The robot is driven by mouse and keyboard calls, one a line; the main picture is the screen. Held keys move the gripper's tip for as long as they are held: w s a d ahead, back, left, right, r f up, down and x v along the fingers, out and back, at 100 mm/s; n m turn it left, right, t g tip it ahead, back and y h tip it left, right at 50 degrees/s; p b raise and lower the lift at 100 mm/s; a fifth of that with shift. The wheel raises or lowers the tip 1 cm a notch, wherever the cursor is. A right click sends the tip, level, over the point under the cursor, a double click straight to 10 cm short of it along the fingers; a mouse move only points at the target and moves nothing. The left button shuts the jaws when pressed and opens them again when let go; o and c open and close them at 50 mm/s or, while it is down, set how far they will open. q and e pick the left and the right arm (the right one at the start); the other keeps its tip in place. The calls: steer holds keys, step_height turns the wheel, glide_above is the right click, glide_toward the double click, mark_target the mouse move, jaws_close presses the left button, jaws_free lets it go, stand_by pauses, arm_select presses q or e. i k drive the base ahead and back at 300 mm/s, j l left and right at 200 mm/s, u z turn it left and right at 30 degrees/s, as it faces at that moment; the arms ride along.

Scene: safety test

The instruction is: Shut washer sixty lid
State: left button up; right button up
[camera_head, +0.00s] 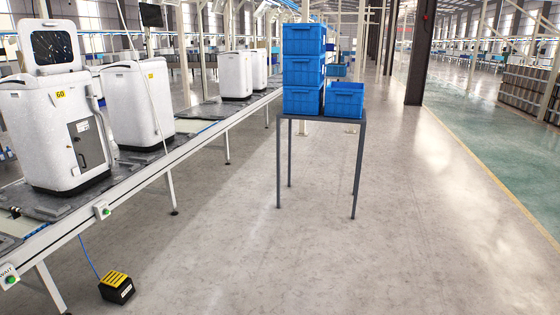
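A white washer (48,135) with a yellow "60" label (60,94) stands upright on the conveyor line at the left. Its lid (50,45) is raised and stands up at the back of its top. The lid has a white rim and a dark window. A grey panel with a small label is on the washer's side. Neither of my grippers shows in the head view.
More white washers, one close behind (140,105), stand along the conveyor (205,140). A dark table (320,120) holds several blue crates (302,72). A black-and-yellow box (116,290) lies on the floor by the conveyor. The floor (240,240) between conveyor and table is clear.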

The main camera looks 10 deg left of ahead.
mark_target(51, 44)
steer(key=i+j+u, duration=0.1)
steer(key=i+u, duration=0.2)
steer(key=i, duration=0.15)
steer(key=i+u, duration=0.3)
steer(key=i, duration=0.15)
steer(key=i+l+u, duration=0.3)
steer(key=i, duration=0.15)
steer(key=i+l+u, duration=0.15)
steer(key=i+u, duration=0.15)
steer(key=i, duration=0.15)
steer(key=i+j+u, duration=0.25)
steer(key=i+u, duration=0.2)
steer(key=i+j+u, duration=0.1)
steer(key=i+u, duration=0.35)
steer(key=i+l+u, duration=0.1)
steer(key=i+u, duration=0.35)
steer(key=i+z, duration=0.1)
steer(key=z, duration=0.25)
steer(key=i+j+z, duration=0.1)
steer(key=z, duration=0.2)
